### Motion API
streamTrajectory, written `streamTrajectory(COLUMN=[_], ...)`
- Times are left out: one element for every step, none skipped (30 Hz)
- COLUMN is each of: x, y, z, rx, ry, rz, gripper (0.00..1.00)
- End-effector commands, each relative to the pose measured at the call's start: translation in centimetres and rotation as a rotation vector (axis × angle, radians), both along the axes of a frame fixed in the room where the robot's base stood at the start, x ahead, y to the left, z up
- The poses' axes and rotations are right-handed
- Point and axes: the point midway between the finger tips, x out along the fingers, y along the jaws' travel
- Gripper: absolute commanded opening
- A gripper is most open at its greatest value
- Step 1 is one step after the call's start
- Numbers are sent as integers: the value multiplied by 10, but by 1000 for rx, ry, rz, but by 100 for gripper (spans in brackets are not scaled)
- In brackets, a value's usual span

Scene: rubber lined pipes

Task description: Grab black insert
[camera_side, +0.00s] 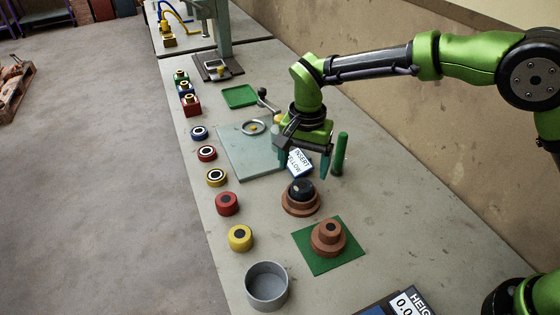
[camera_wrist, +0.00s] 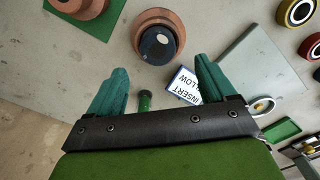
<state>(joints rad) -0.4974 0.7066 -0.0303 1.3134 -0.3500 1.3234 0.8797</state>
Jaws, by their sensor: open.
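The black insert (camera_side: 301,188) is a dark rounded piece sitting in a reddish-brown stepped ring (camera_side: 300,204) on the table. In the wrist view the black insert (camera_wrist: 158,43) shows beyond the fingertips, near the top middle. My gripper (camera_side: 305,168) is open and empty, above the table and a little behind the insert in the side view. In the wrist view its two teal fingers (camera_wrist: 160,75) are spread wide, with the insert ahead of the gap between them. The fingers do not touch the insert.
A green upright cylinder (camera_side: 340,154) stands close to my gripper's right. An "INSERT YELLOW" sign (camera_side: 299,162) is behind it. Another brown stepped piece (camera_side: 328,236) sits on a green mat (camera_side: 310,261). A grey cup (camera_side: 267,286) and several coloured rings line the table's left side.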

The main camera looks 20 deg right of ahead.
Motion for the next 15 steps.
streamTrajectory(x=[0, -1, -2, -3, -4, -6, -7, -8, -7, -7, -7, -7, -6, -6, -6], y=[0, 0, 1, 1, 2, 3, 3, 4, 3, 4, 4, 4, 4, 4, 4], z=[-3, -6, -10, -15, -19, -26, -30, -35, -41, -44, -47, -50, -51, -52, -53], rx=[-1, -1, -1, -1, -1, -1, -1, -1, -1, -1, -1, -1, 0, 0, 1], ry=[1, 1, 3, 3, 4, 4, 5, 4, 4, 4, 2, 2, 1, 0, -1], rz=[0, 0, 1, 1, 1, 1, 1, 2, 1, 1, 1, 1, 1, 1, 2], gripper=[83, 83, 83, 83, 83, 83, 83, 83, 83, 83, 83, 83, 83, 83, 83])
